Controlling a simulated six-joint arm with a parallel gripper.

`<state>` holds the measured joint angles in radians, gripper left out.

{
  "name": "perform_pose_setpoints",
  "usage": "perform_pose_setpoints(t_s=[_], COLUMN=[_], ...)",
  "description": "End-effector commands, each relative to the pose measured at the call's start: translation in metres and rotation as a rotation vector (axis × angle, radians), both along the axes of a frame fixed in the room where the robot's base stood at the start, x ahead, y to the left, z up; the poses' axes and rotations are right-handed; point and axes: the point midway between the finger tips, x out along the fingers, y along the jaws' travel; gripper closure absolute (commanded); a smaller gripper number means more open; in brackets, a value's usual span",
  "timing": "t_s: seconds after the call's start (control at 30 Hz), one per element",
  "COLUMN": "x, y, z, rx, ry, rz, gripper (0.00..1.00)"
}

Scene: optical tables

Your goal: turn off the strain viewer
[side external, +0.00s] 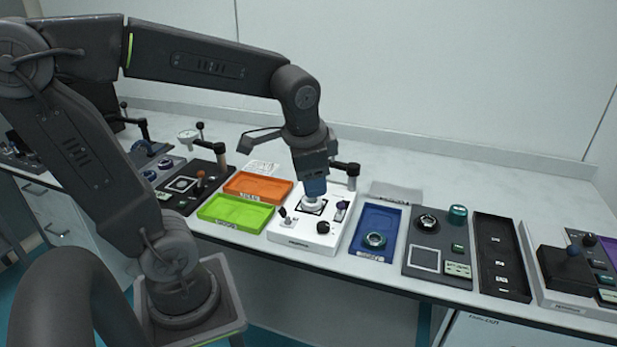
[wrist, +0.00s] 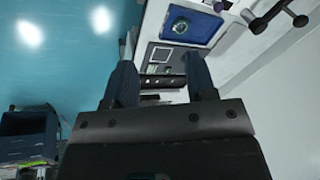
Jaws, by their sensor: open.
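A white instrument box (side external: 300,241) stands below my gripper in the side view. It has a pale round piece on a dark square in its middle, a small lever (side external: 285,214) at the left, a black knob (side external: 323,227) at the front right and a dark purple part (side external: 341,210) at the right. Its label is too small to read, so I cannot confirm that it is the strain viewer. My gripper (side external: 315,190) points down above the box's middle; contact is unclear. In the wrist view my gripper (wrist: 160,62) is open, with nothing visible between the fingers.
An orange tray (side external: 258,177) and a green tray (side external: 207,212) lie left of the box. A blue tray (side external: 359,250) with a round lens lies right, then a grey panel (side external: 412,237) and a black tray (side external: 481,280). The bench's back strip is mostly clear.

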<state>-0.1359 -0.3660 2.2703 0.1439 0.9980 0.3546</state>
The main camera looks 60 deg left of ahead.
Motion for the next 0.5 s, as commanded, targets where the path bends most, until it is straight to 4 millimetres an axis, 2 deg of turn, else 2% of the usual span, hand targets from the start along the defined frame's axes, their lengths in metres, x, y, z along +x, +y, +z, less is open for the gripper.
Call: perform_pose_setpoints(t_s=[0.2,0.5], x=[-0.012,-0.014], y=[-0.013,-0.016], z=[0.005,0.006], rx=[-0.04,-0.05], ry=[-0.064,-0.078], rz=[0.046,0.059], gripper=[0.49,0.49])
